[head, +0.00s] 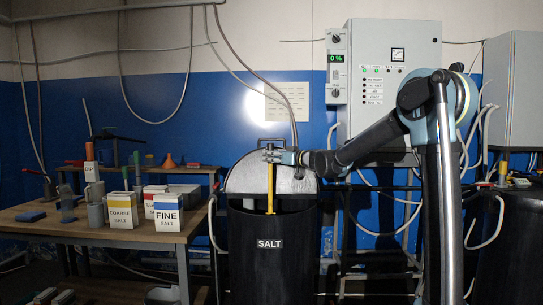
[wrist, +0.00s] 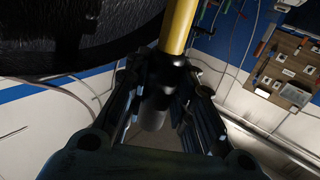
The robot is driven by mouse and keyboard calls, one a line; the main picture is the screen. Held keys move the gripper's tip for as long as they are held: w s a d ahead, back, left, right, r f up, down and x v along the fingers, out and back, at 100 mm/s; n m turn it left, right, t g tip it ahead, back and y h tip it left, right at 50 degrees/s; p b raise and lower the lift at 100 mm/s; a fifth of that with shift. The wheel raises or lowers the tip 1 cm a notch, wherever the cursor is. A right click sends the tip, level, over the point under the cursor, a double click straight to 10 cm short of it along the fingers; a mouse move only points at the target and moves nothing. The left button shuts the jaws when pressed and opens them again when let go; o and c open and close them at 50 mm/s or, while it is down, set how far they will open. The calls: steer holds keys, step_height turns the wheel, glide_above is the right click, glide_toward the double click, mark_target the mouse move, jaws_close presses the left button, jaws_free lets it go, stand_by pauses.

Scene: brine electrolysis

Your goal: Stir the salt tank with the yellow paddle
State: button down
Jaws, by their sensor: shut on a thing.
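The black salt tank (head: 268,275) with a white SALT label stands in the middle of the head view. Its round grey lid (head: 240,178) is raised behind the opening. My gripper (head: 271,155) is shut on the black top end of the yellow paddle (head: 270,185). The dark tank (wrist: 70,35) shows at upper left there.
A wooden table (head: 120,238) at left holds boxes labelled COARSE SALT (head: 122,212) and FINE SALT (head: 167,212), with cups and tools. A grey control cabinet (head: 390,75) reading 0 % hangs on the wall behind my arm. Pipes and cables run right of the tank.

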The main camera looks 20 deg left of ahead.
step_height(320, 180, down, 7)
steer(key=shift+f, duration=0.15)
stand_by(0.9)
steer(key=shift+d, duration=0.1)
stand_by(0.4)
